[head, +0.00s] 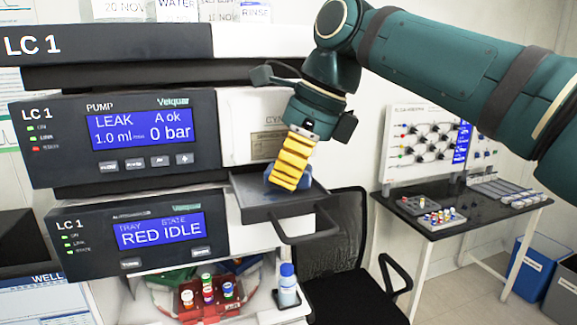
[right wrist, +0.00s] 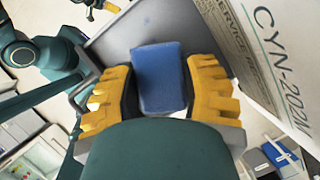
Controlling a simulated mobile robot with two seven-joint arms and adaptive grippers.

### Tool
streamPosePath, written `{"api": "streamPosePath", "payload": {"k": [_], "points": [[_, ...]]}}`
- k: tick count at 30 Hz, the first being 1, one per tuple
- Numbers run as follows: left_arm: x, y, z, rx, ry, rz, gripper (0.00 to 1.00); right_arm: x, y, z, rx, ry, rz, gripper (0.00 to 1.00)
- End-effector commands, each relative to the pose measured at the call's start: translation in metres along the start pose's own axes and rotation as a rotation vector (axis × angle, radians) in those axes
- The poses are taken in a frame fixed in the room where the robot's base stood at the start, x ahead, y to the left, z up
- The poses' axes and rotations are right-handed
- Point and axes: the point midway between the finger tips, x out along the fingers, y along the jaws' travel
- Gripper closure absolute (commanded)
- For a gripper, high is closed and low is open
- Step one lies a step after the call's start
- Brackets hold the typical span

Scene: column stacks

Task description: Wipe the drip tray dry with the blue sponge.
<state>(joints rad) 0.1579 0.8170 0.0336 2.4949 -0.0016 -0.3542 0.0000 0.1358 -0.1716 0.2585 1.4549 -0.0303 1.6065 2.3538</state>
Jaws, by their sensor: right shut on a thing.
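The drip tray (head: 262,205) is a dark grey shelf with a handle at its front, sticking out between the two LC 1 units in the head view. Its grey surface also shows in the right wrist view (right wrist: 118,45). My right gripper (head: 289,178) points down over the tray, its yellow fingers shut on the blue sponge (right wrist: 158,75). In the head view the fingers hide most of the sponge, and I cannot tell if its underside touches the tray. A small yellow and dark part at the top edge of the right wrist view may be my left gripper (right wrist: 100,6).
A white panel (head: 252,120) stands close behind the tray. Below is a red rack (head: 208,298) of vials and a blue-capped bottle (head: 287,285). A black chair (head: 345,270) stands right of the tray, and a side table (head: 465,210) holds vials and racks.

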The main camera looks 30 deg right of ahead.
Motion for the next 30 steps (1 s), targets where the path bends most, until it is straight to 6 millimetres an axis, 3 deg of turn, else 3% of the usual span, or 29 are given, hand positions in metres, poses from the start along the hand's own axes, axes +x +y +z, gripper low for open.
{"api": "streamPosePath", "payload": {"k": [22,30], "points": [[0.008,-0.003,0.001,0.000,0.000,0.000,0.00,0.013,0.000,-0.005,0.000,0.000,0.000,0.75],[0.004,-0.002,0.001,0.000,0.000,0.000,0.00,0.014,0.003,0.001,0.000,0.001,0.001,0.75]]}}
